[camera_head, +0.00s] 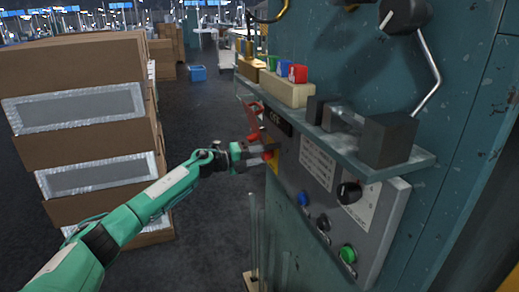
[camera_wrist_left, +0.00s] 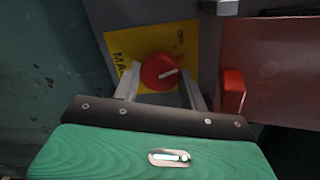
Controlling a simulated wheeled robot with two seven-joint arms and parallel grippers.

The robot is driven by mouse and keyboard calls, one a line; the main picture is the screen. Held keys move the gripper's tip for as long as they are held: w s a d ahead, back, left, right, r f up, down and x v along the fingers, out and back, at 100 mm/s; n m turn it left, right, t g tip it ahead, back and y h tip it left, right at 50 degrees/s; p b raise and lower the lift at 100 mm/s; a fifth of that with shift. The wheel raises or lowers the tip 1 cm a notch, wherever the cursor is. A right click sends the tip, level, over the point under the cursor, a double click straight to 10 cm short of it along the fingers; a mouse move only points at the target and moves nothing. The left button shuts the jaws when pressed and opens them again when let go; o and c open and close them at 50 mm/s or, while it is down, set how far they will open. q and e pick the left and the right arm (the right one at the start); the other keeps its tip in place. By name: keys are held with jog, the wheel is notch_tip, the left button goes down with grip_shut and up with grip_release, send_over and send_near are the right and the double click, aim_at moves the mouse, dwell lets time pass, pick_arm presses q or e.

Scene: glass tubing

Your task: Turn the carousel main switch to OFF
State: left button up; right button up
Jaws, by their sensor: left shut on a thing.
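The main switch is a round red knob (camera_wrist_left: 158,70) on a yellow plate (camera_wrist_left: 122,45) in the left wrist view. A pale line on the knob points right and slightly up in that view. The plate's lettering is partly cut off; part of a word shows at its left, and small lettering near its upper right is hard to read. My left gripper (camera_head: 266,156) is at the control panel (camera_head: 328,190) in the head view. Its two fingers stand on either side of the knob, shut on it. In the head view the gripper largely hides the knob. My right gripper is not in view.
A teal shelf (camera_head: 425,160) with dark blocks juts out above the panel. A red part (camera_head: 252,118) is just above the gripper; a red block (camera_wrist_left: 233,85) is close to the right finger. Stacked cartons (camera_head: 75,100) stand at left, with open floor between.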

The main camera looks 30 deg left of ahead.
pick_arm(q)
jog(key=shift+a+r+n+p, duration=0.1)
jog(key=shift+n+p, duration=1.75)
jog(key=shift+n, duration=0.75)
